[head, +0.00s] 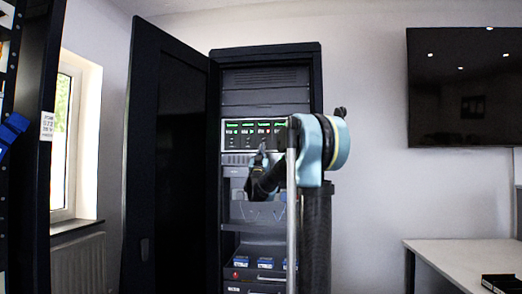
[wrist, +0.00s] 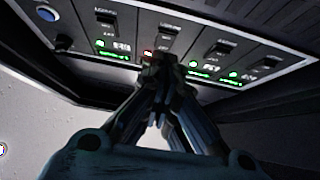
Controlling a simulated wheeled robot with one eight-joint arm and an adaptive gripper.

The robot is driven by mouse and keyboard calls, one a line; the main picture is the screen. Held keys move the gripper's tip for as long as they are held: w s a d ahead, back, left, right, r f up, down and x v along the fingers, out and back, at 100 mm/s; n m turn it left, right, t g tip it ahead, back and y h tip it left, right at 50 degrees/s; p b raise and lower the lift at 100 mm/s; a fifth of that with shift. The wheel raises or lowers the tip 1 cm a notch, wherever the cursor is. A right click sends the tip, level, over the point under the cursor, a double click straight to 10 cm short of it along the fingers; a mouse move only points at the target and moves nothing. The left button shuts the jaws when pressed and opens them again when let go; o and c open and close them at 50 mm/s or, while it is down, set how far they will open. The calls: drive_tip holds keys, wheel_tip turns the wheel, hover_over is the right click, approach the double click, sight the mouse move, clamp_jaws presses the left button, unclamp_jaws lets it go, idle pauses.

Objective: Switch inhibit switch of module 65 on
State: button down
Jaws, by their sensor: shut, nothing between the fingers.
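The module panel (head: 236,143) sits in the open cabinet in the head view, with green displays in a row. It also fills the top of the wrist view (wrist: 140,30), where several dark switches show in a row, such as one switch (wrist: 169,30) above my gripper. The module numbers are too blurred to read, so I cannot tell which is module 65. A red light (wrist: 148,53) glows beside my fingertips; the other lights are green. My gripper (wrist: 160,62) is shut and empty, its tips close to the panel. I cannot tell whether they touch it. In the head view my arm hides part of the panel.
The black cabinet door (head: 170,160) stands open on the left. A lower shelf holds blue-topped items (head: 265,262). A white table (head: 460,262) stands at the right, below a wall screen (head: 465,85). A dark rack (head: 30,150) stands at the far left.

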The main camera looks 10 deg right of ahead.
drive_tip(key=v, duration=0.6)
drive_tip(key=shift+f, duration=0.5)
drive_tip(key=shift+a, duration=0.1)
drive_tip(key=s+a+f+n+g+y, duration=0.1)
drive_tip(key=s+f+n+g+y, duration=0.2)
drive_tip(key=s+f, duration=0.45)
drive_tip(key=s+a+f+n+g+y, duration=0.1)
drive_tip(key=s+f+g+y, duration=0.3)
drive_tip(key=f, duration=0.7)
drive_tip(key=s+a+f+n+g+y, duration=0.25)
drive_tip(key=s+f+g, duration=0.3)
drive_tip(key=f, duration=0.45)
drive_tip(key=s+d+f+m+g, duration=0.1)
drive_tip(key=s+d+f+g, duration=0.1)
drive_tip(key=s+f, duration=0.5)
drive_tip(key=s+d+f+m+g+h, duration=0.1)
drive_tip(key=s+f+g, duration=0.3)
drive_tip(key=s+f, duration=0.4)
drive_tip(key=s+d+f+m+g+h, duration=0.1)
drive_tip(key=s+d+f+g, duration=0.2)
drive_tip(key=s+f, duration=0.5)
drive_tip(key=s+g, duration=0.1)
drive_tip(key=s, duration=0.7)
drive_tip(key=shift+f, duration=0.25)
